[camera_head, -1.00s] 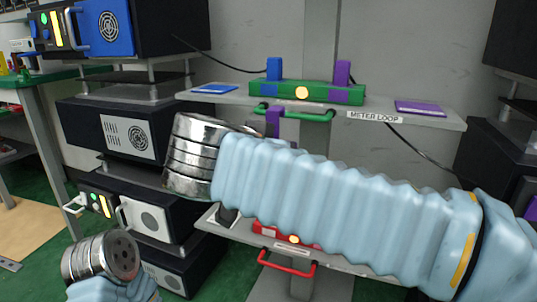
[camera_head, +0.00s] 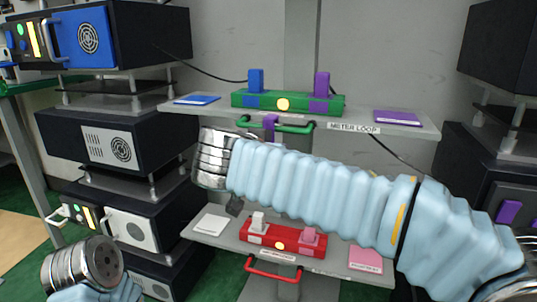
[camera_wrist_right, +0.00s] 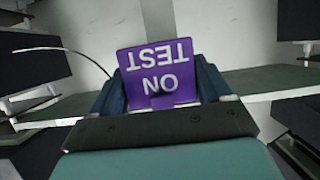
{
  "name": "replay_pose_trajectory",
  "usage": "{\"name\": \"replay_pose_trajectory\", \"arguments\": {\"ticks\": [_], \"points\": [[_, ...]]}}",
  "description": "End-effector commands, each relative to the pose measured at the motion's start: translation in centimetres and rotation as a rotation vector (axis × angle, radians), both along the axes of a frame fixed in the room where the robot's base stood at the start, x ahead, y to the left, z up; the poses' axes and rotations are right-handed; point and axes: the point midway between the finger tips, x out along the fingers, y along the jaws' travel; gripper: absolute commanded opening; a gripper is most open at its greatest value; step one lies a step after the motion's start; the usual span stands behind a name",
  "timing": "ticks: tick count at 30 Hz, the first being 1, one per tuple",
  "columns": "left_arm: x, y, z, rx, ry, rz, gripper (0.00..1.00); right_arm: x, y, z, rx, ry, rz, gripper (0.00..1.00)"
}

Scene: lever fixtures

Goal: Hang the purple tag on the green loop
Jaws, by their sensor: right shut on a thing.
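The purple tag (camera_wrist_right: 158,68) shows upside-down "TEST" and "ON" lettering in the right wrist view. My right gripper (camera_wrist_right: 160,92) is shut on it, a dark finger at each side. In the head view my right arm hides that gripper. The green loop (camera_head: 294,129) is a handle under the front edge of the upper shelf. A small purple piece (camera_head: 270,121) shows at the loop, probably the tag; whether it is around, touching or in front of the loop I cannot tell. My left gripper is not in view; only part of that arm shows.
The upper shelf (camera_head: 420,130) carries a green box (camera_head: 300,101) with blue and purple posts, a blue card (camera_head: 197,100) and a purple card (camera_head: 397,117). Below are a red box (camera_head: 283,238) and red loop (camera_head: 274,273). Dark equipment racks stand on both sides.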

Motion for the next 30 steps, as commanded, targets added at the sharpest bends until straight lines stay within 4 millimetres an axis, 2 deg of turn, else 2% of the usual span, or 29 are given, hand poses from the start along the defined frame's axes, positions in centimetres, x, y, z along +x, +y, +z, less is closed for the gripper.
{"name": "replay_pose_trajectory", "arguments": {"ticks": [3, 14, 15, 18, 26, 30], "points": [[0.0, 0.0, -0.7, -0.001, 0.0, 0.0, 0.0, 0.0, 0.0, -0.5, 0.001, -0.001, 0.0, 0.49], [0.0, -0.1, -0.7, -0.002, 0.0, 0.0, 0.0, 0.0, 0.0, -0.5, 0.001, -0.001, 0.0, 0.49], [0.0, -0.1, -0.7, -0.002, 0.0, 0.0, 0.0, 0.0, 0.0, -0.5, 0.001, -0.001, 0.0, 0.83], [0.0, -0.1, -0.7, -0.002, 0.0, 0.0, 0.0, 0.0, 0.0, -0.5, 0.001, -0.001, 0.0, 0.98], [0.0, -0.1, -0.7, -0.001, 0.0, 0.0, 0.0, -0.1, 0.0, -0.4, 0.001, -0.001, 0.001, 1.0], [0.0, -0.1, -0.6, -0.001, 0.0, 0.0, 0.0, -1.3, 0.5, 0.2, 0.001, -0.003, 0.002, 1.0]]}}
